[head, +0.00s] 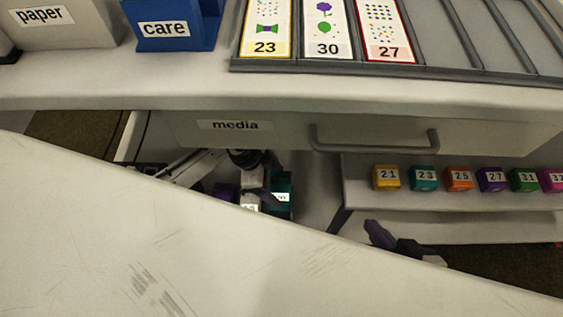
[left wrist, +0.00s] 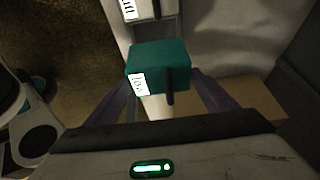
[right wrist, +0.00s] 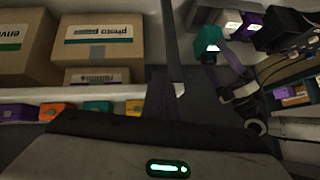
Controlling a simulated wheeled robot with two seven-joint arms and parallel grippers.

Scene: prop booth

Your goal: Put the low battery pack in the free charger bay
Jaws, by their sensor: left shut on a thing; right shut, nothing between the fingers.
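The teal battery pack (left wrist: 158,66) carries a white label that reads "low" in the left wrist view, with a dark strip-like part on its front. My left gripper (left wrist: 160,88) is shut on it, a finger at each side. In the head view the pack (head: 284,182) hangs below the media drawer, beside a white block (head: 251,201) and a purple block (head: 225,190). A pale unit (left wrist: 154,22) with a partly cut-off label is just beyond the pack. I cannot tell which bay is free. My right gripper (head: 380,238) is shut and empty, lower right.
The media drawer front (head: 270,134) and its handle overhang the left gripper. A pale tabletop (head: 130,230) hides much of the foreground. A shelf (head: 450,200) holds several numbered cubes at right. Cardboard boxes (right wrist: 100,45) stand at left in the right wrist view.

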